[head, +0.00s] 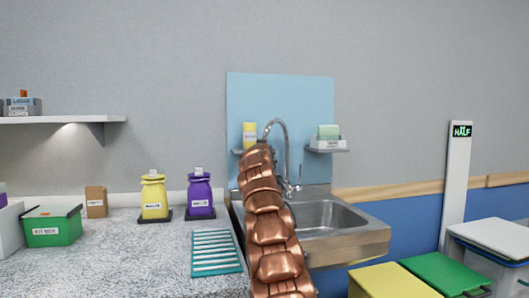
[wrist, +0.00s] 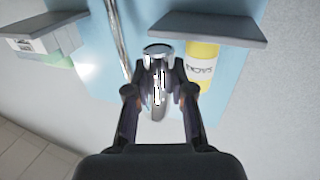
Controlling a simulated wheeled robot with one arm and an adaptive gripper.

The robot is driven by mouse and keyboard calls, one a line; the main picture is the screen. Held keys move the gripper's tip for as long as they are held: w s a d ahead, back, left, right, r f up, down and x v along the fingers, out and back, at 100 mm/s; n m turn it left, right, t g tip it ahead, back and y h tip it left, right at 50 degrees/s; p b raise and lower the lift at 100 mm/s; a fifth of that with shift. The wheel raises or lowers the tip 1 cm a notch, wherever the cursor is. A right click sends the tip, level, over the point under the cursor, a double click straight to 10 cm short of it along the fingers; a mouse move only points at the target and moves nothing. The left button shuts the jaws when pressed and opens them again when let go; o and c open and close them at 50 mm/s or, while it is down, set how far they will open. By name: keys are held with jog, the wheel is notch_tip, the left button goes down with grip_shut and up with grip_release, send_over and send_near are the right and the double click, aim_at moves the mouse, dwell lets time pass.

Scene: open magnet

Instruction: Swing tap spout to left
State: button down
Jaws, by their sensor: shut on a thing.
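The chrome tap (head: 286,150) rises at the back of the steel sink (head: 345,233), and its spout arcs over to the left in the head view. In the wrist view, the shiny spout end (wrist: 157,52) sits between the two dark fingers of my gripper (wrist: 158,72), which is shut on it. The tap's thin pipe (wrist: 118,40) runs up beside it. In the head view my copper-coloured arm hides most of my gripper and the left part of the sink.
A yellow bottle (head: 249,135) stands on a small shelf behind the spout. A sponge box (head: 326,142) sits on another shelf to the right. A teal drying rack (head: 215,252) lies on the counter left of my arm. Yellow (head: 390,283) and green (head: 444,272) bin lids are at front right.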

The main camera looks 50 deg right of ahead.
jog(key=shift+a, duration=0.1)
jog(key=c, duration=1)
grip_release()
jog(key=shift+s+a, duration=0.15)
jog(key=shift+a, duration=0.05)
jog(key=v, duration=1.1)
jog(key=shift+s, duration=0.25)
jog(key=shift+a, duration=0.15)
dwell(0.4)
